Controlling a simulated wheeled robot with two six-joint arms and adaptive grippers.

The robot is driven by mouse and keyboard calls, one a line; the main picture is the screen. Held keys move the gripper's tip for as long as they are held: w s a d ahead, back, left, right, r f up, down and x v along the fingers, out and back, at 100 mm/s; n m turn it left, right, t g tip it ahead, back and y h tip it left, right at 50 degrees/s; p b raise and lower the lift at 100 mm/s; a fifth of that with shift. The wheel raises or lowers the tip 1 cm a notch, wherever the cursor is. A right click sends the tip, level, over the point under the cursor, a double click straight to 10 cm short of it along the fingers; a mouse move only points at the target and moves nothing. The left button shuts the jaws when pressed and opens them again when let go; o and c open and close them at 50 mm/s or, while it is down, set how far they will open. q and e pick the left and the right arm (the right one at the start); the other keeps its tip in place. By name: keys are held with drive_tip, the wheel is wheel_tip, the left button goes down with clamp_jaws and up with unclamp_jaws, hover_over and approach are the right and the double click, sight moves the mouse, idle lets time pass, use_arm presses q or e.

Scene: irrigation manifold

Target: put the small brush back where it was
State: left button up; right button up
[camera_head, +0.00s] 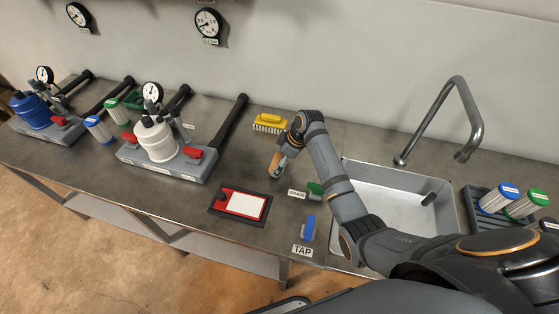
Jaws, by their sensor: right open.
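A yellow brush (269,122) with pale bristles lies on the grey counter, close to the wall and just left of my right wrist. My right arm reaches in from the right, and its open gripper (279,164) points down over the counter in front of the brush, apart from it. A small tan-orange piece (274,164) shows at the gripper's fingers; I cannot tell whether it is a separate small brush, or whether it touches the counter. My left gripper is out of view.
A red-framed white card on a dark tray (220,209) lies front left. A white filter unit (155,140) and a blue one (30,110) stand left. The sink (385,195) is right, with a tall faucet (470,125).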

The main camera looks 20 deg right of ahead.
drive_tip(key=shift+r, duration=0.1)
drive_tip(key=v, duration=1.2)
